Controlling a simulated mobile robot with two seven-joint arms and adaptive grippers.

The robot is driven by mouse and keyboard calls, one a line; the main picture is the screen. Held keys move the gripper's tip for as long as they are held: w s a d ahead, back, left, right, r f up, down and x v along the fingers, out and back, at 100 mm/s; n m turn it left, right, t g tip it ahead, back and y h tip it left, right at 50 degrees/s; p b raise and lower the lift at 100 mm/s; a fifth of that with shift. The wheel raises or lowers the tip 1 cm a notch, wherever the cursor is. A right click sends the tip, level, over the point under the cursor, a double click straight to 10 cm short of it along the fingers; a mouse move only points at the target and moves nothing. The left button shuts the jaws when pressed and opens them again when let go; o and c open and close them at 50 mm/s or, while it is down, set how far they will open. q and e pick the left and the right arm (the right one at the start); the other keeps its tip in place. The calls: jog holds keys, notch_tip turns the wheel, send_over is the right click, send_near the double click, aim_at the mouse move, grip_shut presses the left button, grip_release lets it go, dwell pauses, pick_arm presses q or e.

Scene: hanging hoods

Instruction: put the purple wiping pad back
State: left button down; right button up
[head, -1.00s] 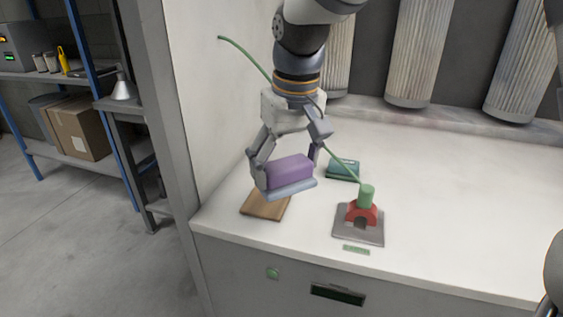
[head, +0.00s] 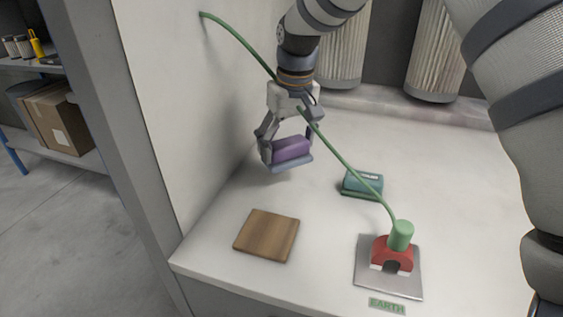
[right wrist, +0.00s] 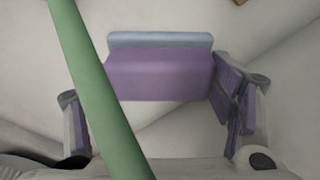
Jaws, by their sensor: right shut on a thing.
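The purple wiping pad (head: 292,150) has a blue-grey base along its lower side. My right gripper (head: 287,146) is shut on it, with a finger at each end. They are over the back left of the white worktop, near the side wall; I cannot tell whether the base touches the surface. In the right wrist view the pad (right wrist: 165,78) lies between the fingers, and a green cable (right wrist: 95,90) crosses in front of its left part. A bare brown square board (head: 266,235) lies at the front left of the worktop. My left gripper is out of view.
The green cable (head: 345,165) runs from the side wall past my right gripper to a green plug on a red clamp (head: 393,254) on a grey plate. A teal block (head: 362,184) lies behind the clamp. Pleated cylinders (head: 435,55) hang at the back.

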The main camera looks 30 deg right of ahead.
aim_at(290, 138)
jog(key=w+f, duration=0.1)
jog(key=w+d+f, duration=0.1)
jog(key=f, duration=0.1)
jog(key=shift+w+d+f, duration=0.15)
jog(key=shift+w, duration=0.1)
jog(key=f, duration=0.3)
jog(key=shift+w+d+f+b, duration=0.15)
jog(key=shift+w+f+b, duration=0.1)
jog(key=shift+b, duration=0.1)
jog(key=shift+r, duration=0.15)
jog(key=o, duration=1.1)
jog(key=shift+f, duration=0.25)
jog(key=shift+r, duration=0.1)
jog(key=r, duration=0.4)
jog(key=s+r, duration=0.1)
jog(key=r, duration=0.3)
jog(key=s+r+p, duration=0.1)
jog(key=r, duration=0.3)
jog(key=shift+w, duration=0.1)
